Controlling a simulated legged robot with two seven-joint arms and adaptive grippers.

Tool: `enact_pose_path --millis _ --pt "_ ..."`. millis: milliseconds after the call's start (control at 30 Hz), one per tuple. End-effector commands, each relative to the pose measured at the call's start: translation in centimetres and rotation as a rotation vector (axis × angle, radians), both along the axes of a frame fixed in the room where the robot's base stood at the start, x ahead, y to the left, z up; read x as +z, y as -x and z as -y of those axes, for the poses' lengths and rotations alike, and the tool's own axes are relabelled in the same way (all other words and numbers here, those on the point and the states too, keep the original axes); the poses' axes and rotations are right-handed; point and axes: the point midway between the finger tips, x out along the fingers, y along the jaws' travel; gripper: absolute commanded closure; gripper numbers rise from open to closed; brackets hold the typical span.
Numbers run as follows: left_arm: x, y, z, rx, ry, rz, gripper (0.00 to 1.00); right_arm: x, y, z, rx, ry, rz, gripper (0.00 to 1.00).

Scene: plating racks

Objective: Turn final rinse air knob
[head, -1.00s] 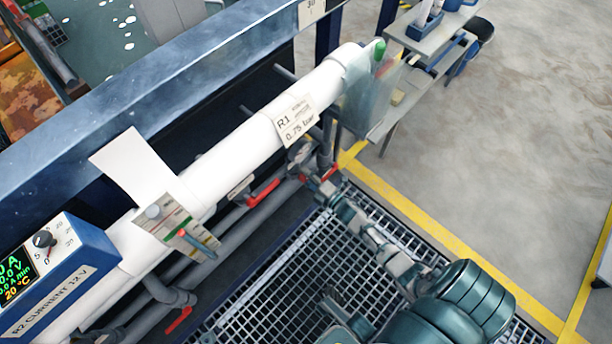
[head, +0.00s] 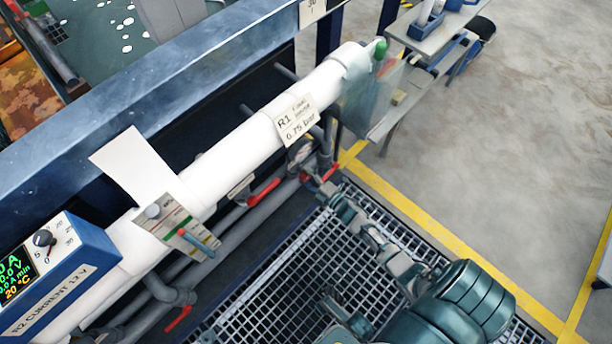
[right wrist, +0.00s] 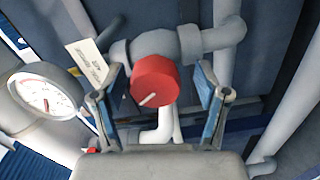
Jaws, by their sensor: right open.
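A round red knob (right wrist: 155,81) with a white pointer line sits on a grey pipe fitting in the right wrist view. My right gripper (right wrist: 158,84) is open, with one blue-padded finger on each side of the knob. Gaps show between the fingers and the knob. In the head view my right gripper (head: 337,198) reaches in from the lower right to the pipes below the white tube. A small red part (head: 330,172) shows just beyond it; I cannot tell whether it is the same knob. My left gripper is not in view.
A pressure gauge (right wrist: 45,98) and a paper tag (right wrist: 86,61) are left of the knob. The white tube (head: 235,143) carries an R1, 0.75 bar label (head: 296,121). Red-handled valves (head: 263,193) line the pipes. Grating (head: 270,290) lies below; open floor is at right.

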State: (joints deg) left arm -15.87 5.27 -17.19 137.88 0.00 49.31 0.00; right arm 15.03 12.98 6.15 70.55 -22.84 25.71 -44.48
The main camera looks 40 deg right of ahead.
Motion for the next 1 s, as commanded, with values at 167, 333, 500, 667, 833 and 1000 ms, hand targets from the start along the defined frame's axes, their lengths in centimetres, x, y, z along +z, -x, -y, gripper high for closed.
enact_pose_path --millis 167,333,500,667,833,1000 --pt "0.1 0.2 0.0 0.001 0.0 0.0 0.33 0.0 1.0 0.1 0.0 0.0 0.001 0.26" --pt "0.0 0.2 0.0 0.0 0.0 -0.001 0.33 -0.1 4.4 0.4 0.0 0.0 -0.002 0.26" --pt "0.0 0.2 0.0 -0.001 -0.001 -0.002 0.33 -0.2 8.2 0.7 0.001 -0.001 -0.003 0.26" --pt "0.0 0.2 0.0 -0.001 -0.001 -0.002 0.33 -0.2 10.7 0.9 0.0 -0.001 -0.003 0.26" --pt "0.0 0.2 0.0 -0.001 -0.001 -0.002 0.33 -0.2 11.8 1.0 -0.001 -0.002 -0.002 0.26" --pt "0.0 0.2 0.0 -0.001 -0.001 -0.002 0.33 -0.2 11.9 1.0 -0.001 -0.002 -0.002 0.26"
